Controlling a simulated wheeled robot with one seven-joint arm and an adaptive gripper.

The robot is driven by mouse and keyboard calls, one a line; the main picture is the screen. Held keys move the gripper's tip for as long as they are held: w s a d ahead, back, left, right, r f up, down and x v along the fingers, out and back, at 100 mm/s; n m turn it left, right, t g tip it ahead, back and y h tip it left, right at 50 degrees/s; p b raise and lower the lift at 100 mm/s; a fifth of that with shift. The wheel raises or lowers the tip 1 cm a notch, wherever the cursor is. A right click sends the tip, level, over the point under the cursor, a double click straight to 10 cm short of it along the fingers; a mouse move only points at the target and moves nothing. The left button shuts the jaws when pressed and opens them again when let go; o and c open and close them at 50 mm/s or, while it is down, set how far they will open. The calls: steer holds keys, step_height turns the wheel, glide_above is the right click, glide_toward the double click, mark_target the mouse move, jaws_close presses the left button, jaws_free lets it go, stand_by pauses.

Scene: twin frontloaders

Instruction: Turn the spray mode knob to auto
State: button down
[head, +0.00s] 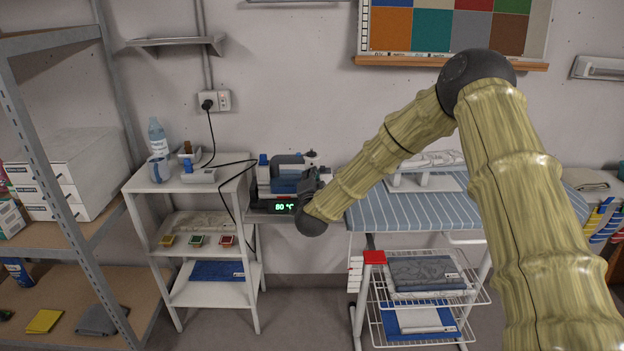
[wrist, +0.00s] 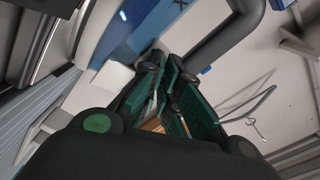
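A blue-and-grey steam iron (head: 288,180) sits on a unit with a lit green "80 °C" display (head: 284,207), between the white shelf stand and the ironing board. My gripper reaches this iron from the right, and my wrist partly covers it in the head view. In the wrist view, the dark green fingers of my gripper (wrist: 164,68) converge close to the iron's blue body (wrist: 135,38) and its dark curved handle (wrist: 225,38). Whether the tips touch each other or hold something cannot be made out. I cannot pick out the spray mode knob or its setting.
A black cable (head: 212,135) runs from the wall socket (head: 222,100). The striped ironing board (head: 420,212) and wire baskets (head: 425,302) stand at right.

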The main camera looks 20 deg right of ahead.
steer(key=shift+f+n, duration=0.15)
steer(key=shift+n, duration=0.15)
steer(key=c, duration=1.9)
jaws_free()
steer(key=shift+c, duration=0.2)
steer(key=shift+s, duration=0.1)
steer(key=v, duration=1.1)
steer(key=shift+s, duration=0.4)
steer(key=shift+a, duration=0.1)
